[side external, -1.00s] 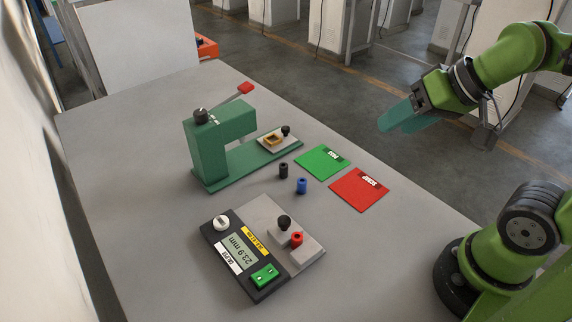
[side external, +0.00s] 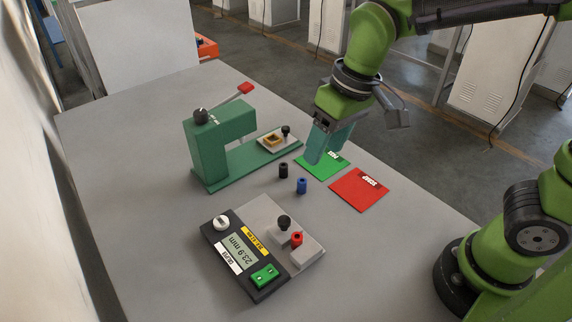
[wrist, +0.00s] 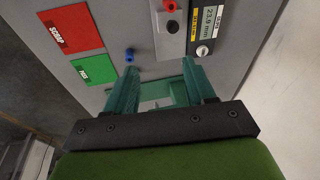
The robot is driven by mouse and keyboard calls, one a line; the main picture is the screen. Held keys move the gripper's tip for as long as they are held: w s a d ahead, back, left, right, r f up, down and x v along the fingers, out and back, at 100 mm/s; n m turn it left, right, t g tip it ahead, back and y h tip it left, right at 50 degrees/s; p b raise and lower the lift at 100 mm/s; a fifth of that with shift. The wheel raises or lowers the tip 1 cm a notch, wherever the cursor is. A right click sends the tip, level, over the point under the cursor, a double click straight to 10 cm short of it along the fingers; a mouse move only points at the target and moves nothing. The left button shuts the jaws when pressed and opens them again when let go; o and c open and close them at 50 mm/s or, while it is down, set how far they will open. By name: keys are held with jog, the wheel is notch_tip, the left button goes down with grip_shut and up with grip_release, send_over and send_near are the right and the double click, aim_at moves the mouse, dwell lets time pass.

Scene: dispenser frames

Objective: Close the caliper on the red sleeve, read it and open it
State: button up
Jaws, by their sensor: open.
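The caliper (side external: 262,245) is a dark and grey bench unit whose display shows 23.9 mm; part of it shows in the wrist view (wrist: 205,25). The red sleeve (side external: 297,238) stands upright on its grey end, beside the block with a black knob (side external: 284,222). A gap between the block and the sleeve is too small to judge. The sleeve also shows at the top of the wrist view (wrist: 172,6). My gripper (side external: 324,155) is open and empty, with teal fingers pointing down above the green card, behind the caliper. The fingers also show in the wrist view (wrist: 160,68).
A green press (side external: 220,140) with a red-tipped lever stands behind the caliper. A black sleeve (side external: 283,170) and a blue sleeve (side external: 302,185) stand between them. A green card (side external: 316,170) and a red SCRAP card (side external: 359,190) lie to the right. The front left table is clear.

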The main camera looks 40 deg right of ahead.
jog(key=n+g+h, duration=0.2)
send_over(284, 220)
jog(key=f, duration=0.1)
notch_tip(284, 220, down, 17)
jog(key=shift+r, duration=0.2)
grip_shut()
dwell(0.4)
